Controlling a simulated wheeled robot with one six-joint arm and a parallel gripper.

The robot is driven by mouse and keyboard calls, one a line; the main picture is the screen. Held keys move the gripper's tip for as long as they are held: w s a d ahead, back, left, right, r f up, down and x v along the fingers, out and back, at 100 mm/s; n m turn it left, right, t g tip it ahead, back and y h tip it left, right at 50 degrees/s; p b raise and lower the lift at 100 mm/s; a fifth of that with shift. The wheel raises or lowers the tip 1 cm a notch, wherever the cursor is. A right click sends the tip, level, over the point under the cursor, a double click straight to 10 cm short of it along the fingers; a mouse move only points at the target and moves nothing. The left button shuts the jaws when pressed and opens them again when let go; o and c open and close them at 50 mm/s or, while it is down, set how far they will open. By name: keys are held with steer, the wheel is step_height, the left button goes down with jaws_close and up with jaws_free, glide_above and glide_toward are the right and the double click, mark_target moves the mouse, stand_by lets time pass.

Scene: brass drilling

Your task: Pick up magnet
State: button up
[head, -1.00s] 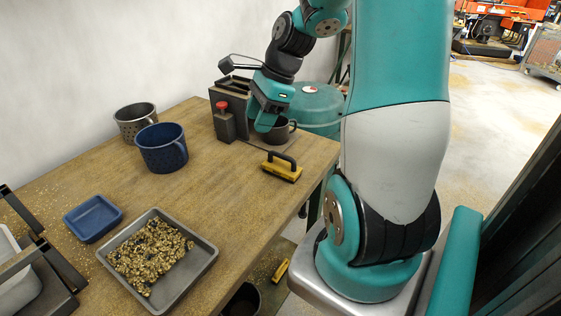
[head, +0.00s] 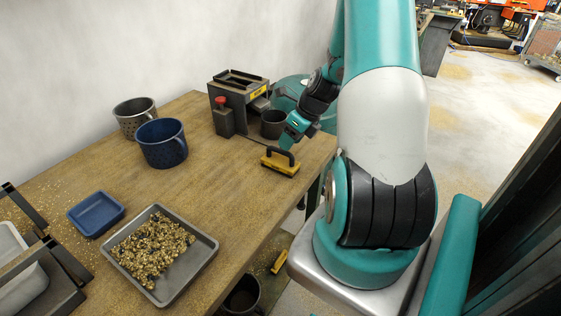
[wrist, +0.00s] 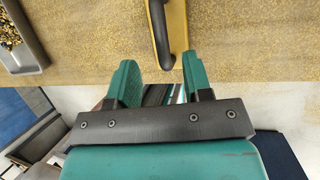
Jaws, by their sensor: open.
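The magnet (head: 280,163) is a yellow bar with a black arched handle. It lies on the wooden table near the right edge. In the wrist view the magnet (wrist: 177,28) is at the top middle, its black handle running toward my fingers. My gripper (head: 288,142) is just above and behind the magnet in the head view. In the wrist view my gripper (wrist: 160,75) shows two teal fingers spread apart with nothing between them. The handle's near end is just beyond the fingertips, roughly in line with the gap.
A dark machine (head: 238,100) with a red-knobbed block (head: 222,118) and a dark cup (head: 273,124) stand behind. A blue pot (head: 162,145), a perforated pot (head: 133,116), a blue tray (head: 96,213) and a grey tray (head: 205,250) of brass chips are left. Table around the magnet is clear.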

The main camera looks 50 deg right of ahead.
mark_target(282, 150)
steer(key=shift+p+x, duration=0.6)
steer(key=shift+x, duration=2.35)
steer(key=shift+w+d, duration=0.1)
steer(key=shift+d, duration=0.05)
jaws_close()
